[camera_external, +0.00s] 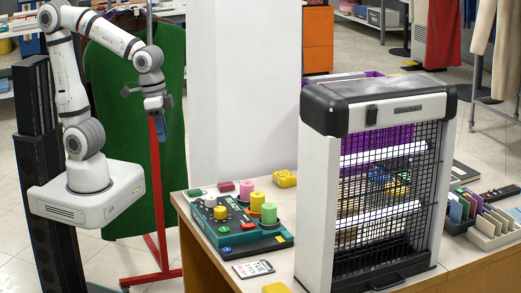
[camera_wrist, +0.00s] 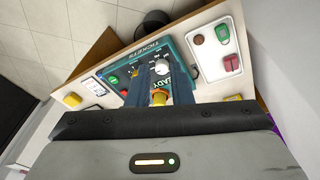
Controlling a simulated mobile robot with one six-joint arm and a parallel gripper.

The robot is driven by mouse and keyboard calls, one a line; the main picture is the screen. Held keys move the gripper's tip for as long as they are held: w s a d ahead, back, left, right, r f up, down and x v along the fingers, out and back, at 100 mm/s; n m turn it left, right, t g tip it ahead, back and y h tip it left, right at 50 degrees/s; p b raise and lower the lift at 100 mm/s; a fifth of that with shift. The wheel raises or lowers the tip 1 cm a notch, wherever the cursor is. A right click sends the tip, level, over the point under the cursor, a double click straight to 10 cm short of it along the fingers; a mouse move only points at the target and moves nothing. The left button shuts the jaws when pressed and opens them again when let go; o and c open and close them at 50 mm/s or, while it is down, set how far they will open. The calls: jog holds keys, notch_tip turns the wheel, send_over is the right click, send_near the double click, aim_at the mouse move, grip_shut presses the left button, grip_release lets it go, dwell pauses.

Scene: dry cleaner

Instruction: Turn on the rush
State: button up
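A teal control box (camera_external: 235,228) stands on the counter, with lettering that reads "READY" and, in the wrist view, "TICKETS"; I cannot read "rush" anywhere. The wrist view shows a white dial (camera_wrist: 162,68), a green button (camera_wrist: 113,80) and a red button (camera_wrist: 124,93). My gripper (camera_external: 158,104) is in the air left of and above the box. In the wrist view my gripper (camera_wrist: 158,70) is open, and its fingers hide part of the box.
A card (camera_external: 253,268) lies in front. A green garment (camera_external: 135,110) hangs on a red stand (camera_external: 156,190) behind my arm.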

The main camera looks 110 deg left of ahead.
jog(key=w+n, duration=0.2)
jog(key=w+r+n, duration=0.1)
jog(key=w, duration=0.2)
jog(key=w+d+n, duration=0.1)
jog(key=w+n, duration=0.1)
jog(key=w, duration=0.1)
jog(key=shift+r+n+g, duration=0.3)
jog(key=shift+r+g, duration=0.05)
jog(key=shift+g, duration=0.05)
grip_shut()
jog(key=w+d+f+n+g+p, duration=0.1)
jog(key=w+d+f+n, duration=0.1)
jog(key=w+n, duration=0.6)
jog(key=w+d+f+n+g, duration=0.1)
jog(key=w+d+f+n, duration=0.1)
jog(key=w+n, duration=0.7)
jog(key=shift+w+f+h+p, duration=0.4)
jog(key=shift+w+f, duration=0.4)
jog(key=shift+w, duration=1)
